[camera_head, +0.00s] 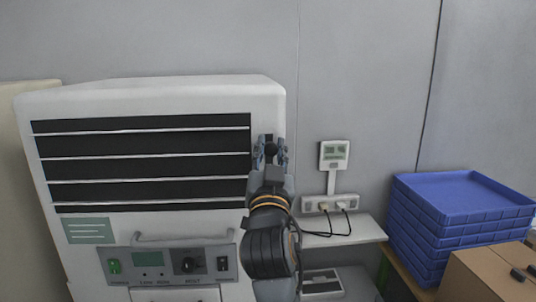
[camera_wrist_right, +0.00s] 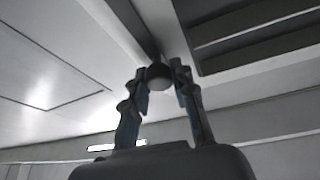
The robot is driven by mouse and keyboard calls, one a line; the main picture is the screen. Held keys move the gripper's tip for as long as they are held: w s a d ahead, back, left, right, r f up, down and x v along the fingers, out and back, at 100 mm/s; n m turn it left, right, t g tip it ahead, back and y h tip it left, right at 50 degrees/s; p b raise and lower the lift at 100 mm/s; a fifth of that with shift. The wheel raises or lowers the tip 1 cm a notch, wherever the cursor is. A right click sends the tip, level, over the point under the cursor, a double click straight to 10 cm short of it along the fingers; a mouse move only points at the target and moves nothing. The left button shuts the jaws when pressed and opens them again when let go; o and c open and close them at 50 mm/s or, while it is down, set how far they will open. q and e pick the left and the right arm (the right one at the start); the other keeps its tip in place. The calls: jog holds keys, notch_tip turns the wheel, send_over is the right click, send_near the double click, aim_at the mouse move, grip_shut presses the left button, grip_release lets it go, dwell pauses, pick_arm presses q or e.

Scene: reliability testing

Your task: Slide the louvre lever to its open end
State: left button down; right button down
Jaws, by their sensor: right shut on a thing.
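The louvre lever's dark round knob (camera_head: 270,149) is on the right edge of the white unit's front, beside the louvres. It also shows in the wrist view (camera_wrist_right: 159,76), between the fingers. My right gripper (camera_head: 269,153) reaches up from below and is shut on this knob; it also shows in the wrist view (camera_wrist_right: 160,85). A short dark stretch of slot shows just above the knob; the slot below is hidden by my gripper. The louvres (camera_head: 140,142) are dark openings with thin pale slats. My left gripper is not in view.
A control panel (camera_head: 165,263) with a green switch, small screen and knob sits below the louvres, under a handle bar. To the right are a wall display (camera_head: 334,154), sockets with cables (camera_head: 330,203), a shelf, blue stacked trays (camera_head: 465,195) and a cardboard box (camera_head: 485,278).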

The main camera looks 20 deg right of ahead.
aim_at(271, 90)
jog(key=c, duration=1.5)
grip_release()
jog(key=o, duration=0.4)
notch_tip(271, 90, up, 10)
jog(key=shift+f, duration=0.1)
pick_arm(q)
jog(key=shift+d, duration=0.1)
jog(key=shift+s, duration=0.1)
pick_arm(e)
jog(key=shift+f, duration=0.1)
